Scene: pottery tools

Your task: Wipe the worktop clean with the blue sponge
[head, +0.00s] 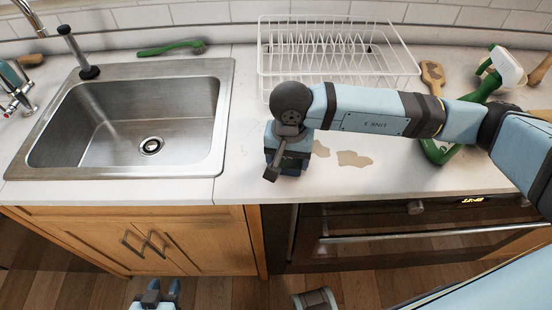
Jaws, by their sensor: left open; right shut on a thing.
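The white worktop (240,150) carries brownish stains, one (353,158) right of my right gripper and a smaller one (320,150) closer to it. My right gripper (285,168) points down at the worktop between the sink and the stains. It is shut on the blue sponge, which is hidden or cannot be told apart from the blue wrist. Whether it touches the worktop is not clear. My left gripper (163,288) is open and empty, low in front of the cabinet, partly cut off by the bottom edge.
A steel sink (215,125) fills the left. A white dish rack (335,65) stands at the back, a green brush (170,47) behind the sink. My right forearm covers part of the worktop.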

